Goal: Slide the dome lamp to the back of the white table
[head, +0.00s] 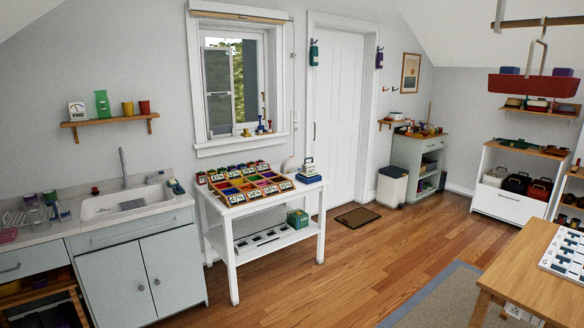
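The white table (280,201) stands against the wall under the window, with a lower shelf. A small pale rounded object (290,164) at its back right looks like the dome lamp, but it is too small to be sure. It sits behind the sorting tray and left of a handled item (308,166) on a blue base. My gripper is not in view, and no part of my arm shows.
A compartmented tray (236,197) with number labels and coloured pieces covers much of the tabletop. A green box (297,218) sits on the lower shelf. A sink counter (135,226) stands to the left. Wooden floor (300,285) in front is clear.

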